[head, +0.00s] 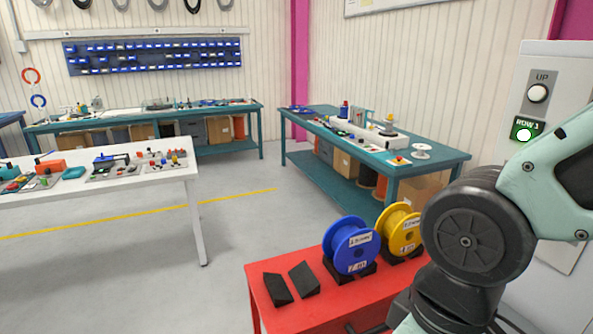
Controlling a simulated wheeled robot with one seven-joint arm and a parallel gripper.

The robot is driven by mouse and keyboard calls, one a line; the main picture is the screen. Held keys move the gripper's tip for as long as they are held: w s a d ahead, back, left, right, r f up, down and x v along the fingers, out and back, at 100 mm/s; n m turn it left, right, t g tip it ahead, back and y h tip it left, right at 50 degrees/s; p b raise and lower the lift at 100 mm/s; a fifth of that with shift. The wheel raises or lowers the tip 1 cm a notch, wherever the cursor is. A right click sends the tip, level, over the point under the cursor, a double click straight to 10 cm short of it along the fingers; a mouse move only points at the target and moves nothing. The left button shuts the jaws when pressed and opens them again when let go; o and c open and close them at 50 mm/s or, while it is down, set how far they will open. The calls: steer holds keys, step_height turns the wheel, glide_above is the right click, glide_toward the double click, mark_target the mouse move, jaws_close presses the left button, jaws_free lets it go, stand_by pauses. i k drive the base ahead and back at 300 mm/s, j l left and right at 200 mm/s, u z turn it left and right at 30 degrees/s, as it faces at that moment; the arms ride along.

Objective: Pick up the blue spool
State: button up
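The blue spool (350,246) stands upright on its rim in a black cradle on the red table (262,290). White labels with handwriting-like marks show on its near flange and lower core. A yellow spool (401,232) stands in a similar cradle just to its right, partly hidden by my arm. My arm's links fill the right side of the picture. My gripper is not in view.
Two black wedge blocks (277,289) lie left of the blue spool. A white table (150,188) with parts stands at left. Teal workbenches (454,158) line the back. A panel with an UP button (538,93) is at right. Grey floor between the tables is clear.

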mark_target(353, 246)
steer(key=i+j+z, duration=0.1)
steer(key=i, duration=1.05)
